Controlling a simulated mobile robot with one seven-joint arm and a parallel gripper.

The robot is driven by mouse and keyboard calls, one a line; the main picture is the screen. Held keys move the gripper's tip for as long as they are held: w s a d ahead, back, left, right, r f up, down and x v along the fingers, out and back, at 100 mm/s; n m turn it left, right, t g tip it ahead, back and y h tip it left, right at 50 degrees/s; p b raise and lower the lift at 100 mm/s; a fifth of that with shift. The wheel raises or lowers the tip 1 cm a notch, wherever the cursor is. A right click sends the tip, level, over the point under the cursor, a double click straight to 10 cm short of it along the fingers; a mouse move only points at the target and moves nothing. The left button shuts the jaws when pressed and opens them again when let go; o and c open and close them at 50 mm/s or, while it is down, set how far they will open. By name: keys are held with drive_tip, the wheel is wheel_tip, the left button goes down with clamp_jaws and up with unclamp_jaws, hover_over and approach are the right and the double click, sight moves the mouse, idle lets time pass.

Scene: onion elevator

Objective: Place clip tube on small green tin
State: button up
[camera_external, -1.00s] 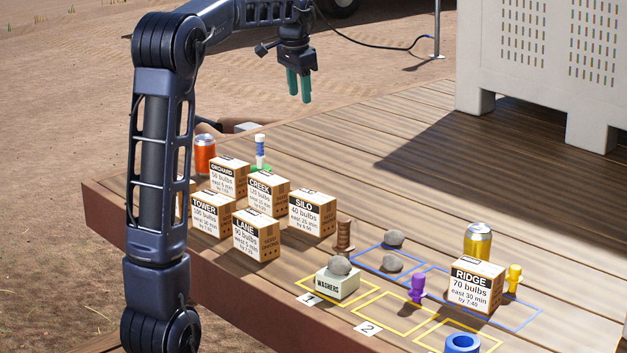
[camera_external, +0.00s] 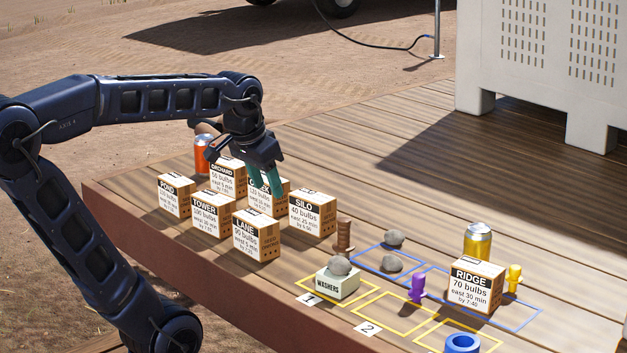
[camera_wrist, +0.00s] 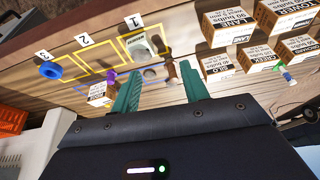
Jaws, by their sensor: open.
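My gripper (camera_external: 266,190) is open and empty, pointing down in front of the CREEK box in the external view. Its two green fingers also show apart in the wrist view (camera_wrist: 164,90). A slim white and blue tube with green at its foot (camera_wrist: 287,73), probably the clip tube, is outside the fingers to the right in the wrist view. In the external view my gripper hides it. A small pale green tin marked WASHERS (camera_external: 338,287) sits by label 1, with a grey stone (camera_external: 340,265) on top. The tin also shows in the wrist view (camera_wrist: 138,47).
Several bulb boxes, including SILO (camera_external: 313,214) and LANE (camera_external: 256,236), crowd the deck's left.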

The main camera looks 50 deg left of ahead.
drive_tip(key=s+d+f, duration=0.2)
drive_tip(key=s+f, duration=0.3)
drive_tip(key=s, duration=0.1)
